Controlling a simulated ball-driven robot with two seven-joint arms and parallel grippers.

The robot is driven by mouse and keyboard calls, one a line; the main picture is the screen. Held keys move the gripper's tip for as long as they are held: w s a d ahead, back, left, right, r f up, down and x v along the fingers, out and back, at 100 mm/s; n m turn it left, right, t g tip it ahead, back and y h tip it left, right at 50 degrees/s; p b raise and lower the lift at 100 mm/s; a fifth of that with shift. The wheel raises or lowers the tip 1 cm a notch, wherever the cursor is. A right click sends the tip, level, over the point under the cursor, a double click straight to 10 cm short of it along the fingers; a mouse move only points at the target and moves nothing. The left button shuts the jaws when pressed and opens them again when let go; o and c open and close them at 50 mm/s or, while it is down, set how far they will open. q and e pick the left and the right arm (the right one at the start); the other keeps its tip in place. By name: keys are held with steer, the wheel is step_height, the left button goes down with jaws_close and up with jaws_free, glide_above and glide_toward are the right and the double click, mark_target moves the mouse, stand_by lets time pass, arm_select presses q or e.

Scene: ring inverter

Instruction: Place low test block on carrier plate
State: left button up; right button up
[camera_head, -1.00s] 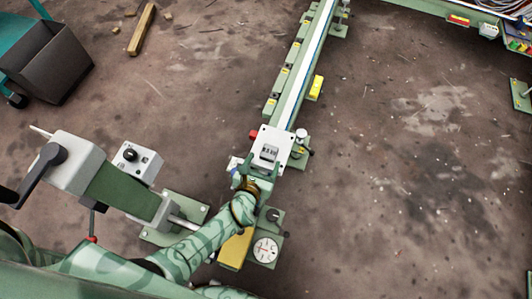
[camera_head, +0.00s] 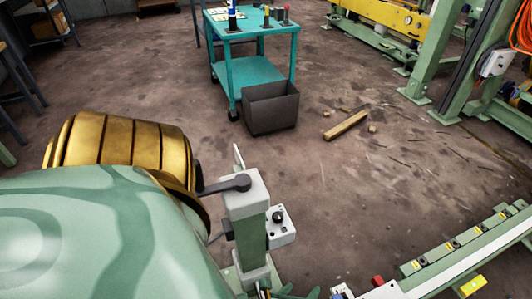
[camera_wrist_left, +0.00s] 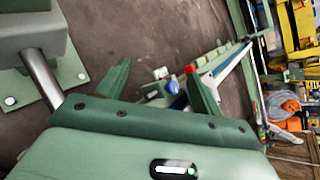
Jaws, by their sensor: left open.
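The carrier plate (camera_head: 386,291) shows only as a white corner at the bottom edge of the head view, beside a red knob (camera_head: 378,281). I cannot make out the low test block in either current view. The green fingertips of my left gripper (camera_head: 298,292) just reach the bottom edge of the head view. In the left wrist view my left gripper (camera_wrist_left: 158,80) is open, with nothing held between its fingers. Beyond them are a blue knob (camera_wrist_left: 172,87) and a red knob (camera_wrist_left: 190,68), by the rail's near end. My right gripper is out of view.
A grey post with a black crank handle (camera_head: 228,185) and a white switch box (camera_head: 281,226) stand left of the rail (camera_head: 470,250). A teal trolley (camera_head: 255,72) and a dark bin (camera_head: 270,108) stand farther back. A wooden bar (camera_head: 346,126) lies on open floor.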

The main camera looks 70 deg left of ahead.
arm_select(q)
steer(key=s+a+r+n+g+h, duration=0.1)
steer(key=s+r+n+g, duration=0.1)
steer(key=s+n+g, duration=0.2)
steer(key=s+a+r+n+g+h, duration=0.1)
steer(key=s+n+g, duration=0.4)
steer(key=s+n, duration=0.6)
steer(key=shift+s+a+r+h, duration=0.35)
steer(key=shift+s+h, duration=0.15)
steer(key=shift+s, duration=2.55)
